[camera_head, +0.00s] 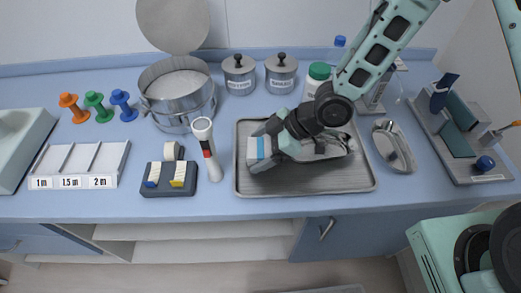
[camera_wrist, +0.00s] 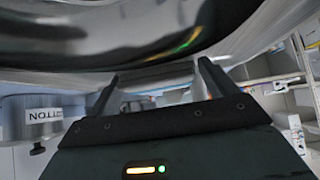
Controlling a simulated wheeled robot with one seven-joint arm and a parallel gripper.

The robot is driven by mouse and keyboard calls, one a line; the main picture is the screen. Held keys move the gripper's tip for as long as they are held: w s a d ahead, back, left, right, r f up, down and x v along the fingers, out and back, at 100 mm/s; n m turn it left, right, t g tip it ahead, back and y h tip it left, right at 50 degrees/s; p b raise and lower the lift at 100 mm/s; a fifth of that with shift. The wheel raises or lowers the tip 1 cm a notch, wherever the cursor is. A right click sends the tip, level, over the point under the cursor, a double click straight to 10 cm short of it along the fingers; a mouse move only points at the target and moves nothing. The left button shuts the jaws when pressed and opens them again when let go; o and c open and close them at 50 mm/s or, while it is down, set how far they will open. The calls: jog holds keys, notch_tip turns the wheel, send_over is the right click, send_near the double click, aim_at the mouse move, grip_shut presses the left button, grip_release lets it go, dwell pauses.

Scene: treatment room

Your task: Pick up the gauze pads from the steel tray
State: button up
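The gauze pads (camera_head: 254,149), a white pack with a blue band, lie at the left end of the steel tray (camera_head: 309,186). My gripper (camera_head: 268,137) is low over the tray, pointing left, with its end right beside the pack. In the wrist view my gripper (camera_wrist: 157,74) shows two dark fingers standing well apart. I make out no pack between them there. The head view does not show clearly whether a finger touches the pack, as my wrist covers part of the tray.
Shiny metal items (camera_head: 333,147) lie in the tray under my wrist. A flashlight (camera_head: 208,150) stands left of the tray, a kidney dish (camera_head: 394,147) lies to its right. Jars (camera_head: 239,75) and a green-capped bottle (camera_head: 317,78) stand behind. A dark tape holder (camera_head: 168,180) is at front left.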

jog(key=c, duration=0.9)
